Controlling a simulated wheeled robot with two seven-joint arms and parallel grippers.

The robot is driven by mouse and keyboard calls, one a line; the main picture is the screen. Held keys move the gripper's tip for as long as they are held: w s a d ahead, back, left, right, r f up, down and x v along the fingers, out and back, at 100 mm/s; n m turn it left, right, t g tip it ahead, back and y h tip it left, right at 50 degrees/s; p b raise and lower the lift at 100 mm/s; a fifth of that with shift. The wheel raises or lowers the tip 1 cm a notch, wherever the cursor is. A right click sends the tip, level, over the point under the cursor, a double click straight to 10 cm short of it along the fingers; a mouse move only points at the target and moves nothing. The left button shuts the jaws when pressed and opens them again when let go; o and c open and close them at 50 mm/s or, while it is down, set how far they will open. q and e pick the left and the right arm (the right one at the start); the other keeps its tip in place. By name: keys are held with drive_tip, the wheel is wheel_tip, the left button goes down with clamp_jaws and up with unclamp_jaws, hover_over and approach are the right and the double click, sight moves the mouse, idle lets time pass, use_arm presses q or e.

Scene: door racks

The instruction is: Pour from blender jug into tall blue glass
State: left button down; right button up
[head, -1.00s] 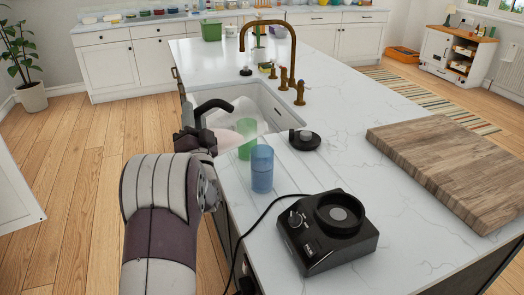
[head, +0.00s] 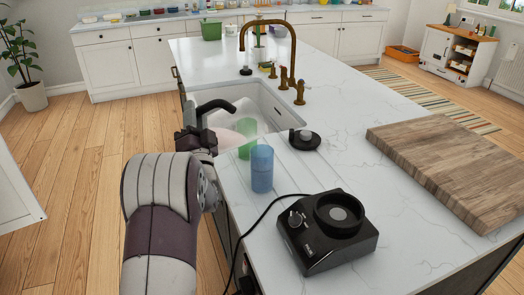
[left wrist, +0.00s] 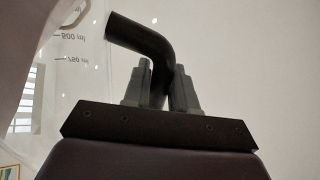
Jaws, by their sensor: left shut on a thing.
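The blender jug (head: 222,128) is clear, with pink contents and a black curved handle (head: 213,106). It is tilted well over at the sink's near edge, above the counter's left side. My left gripper (head: 197,140) is shut on the handle; the left wrist view also shows the handle (left wrist: 145,38) between the fingers, with the jug's measuring marks beside it. The tall blue glass (head: 262,170) stands upright on the counter, to the right of the jug and nearer. I cannot see pink in it. My right gripper is out of view.
A green glass (head: 247,148) stands just behind the blue one, partly overlapped by the jug. The black blender base (head: 327,240) with its cord is in front. A black lid (head: 304,140), a wooden board (head: 455,165) and a brass tap (head: 291,75) are also there.

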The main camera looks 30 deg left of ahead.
use_arm(q)
drive_tip(key=shift+w+d+r+m+t+h+p, duration=0.1)
drive_tip(key=shift+d+r+m+t+h+p, duration=0.2)
drive_tip(key=shift+m+t, duration=0.35)
drive_tip(key=shift+w+d+r+m+t+h+p, duration=0.15)
drive_tip(key=shift+d+m+t+h, duration=0.2)
drive_tip(key=shift+m, duration=0.45)
drive_tip(key=shift+w+d+r+m+t+h+p, duration=0.1)
drive_tip(key=shift+d+r+m+t+h+p, duration=0.2)
drive_tip(key=shift+m+t, duration=0.4)
idle(1.5)
drive_tip(key=shift+r+m, duration=0.1)
drive_tip(key=shift+m, duration=0.15)
idle(0.8)
